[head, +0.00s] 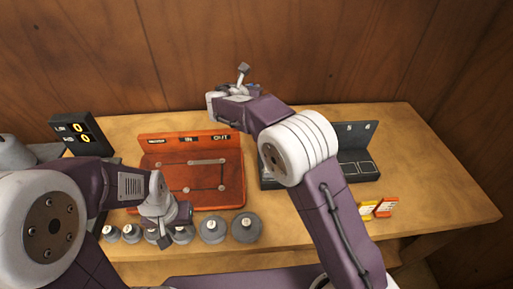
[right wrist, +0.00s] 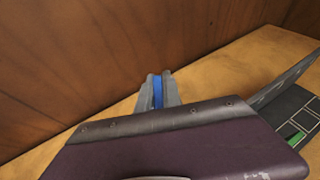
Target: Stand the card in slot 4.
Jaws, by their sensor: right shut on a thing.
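My right gripper (right wrist: 158,92) is shut on a thin blue thing (right wrist: 158,90), seen edge-on; it looks like the card. In the head view the right gripper (head: 242,78) is raised near the back wall, away from the slots. The dark slot rack (head: 360,153) stands at the right of the table, with 5 and 6 readable on its back. My right arm hides its lower numbers, so I cannot see slot 4. The rack's edge (right wrist: 302,108) also shows in the right wrist view, with a green patch in it. My left gripper (head: 174,228) looks open and empty over the weights.
Several grey weights (head: 212,228) line the front edge. A dark display (head: 80,134) stands back left. The far right tabletop is clear.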

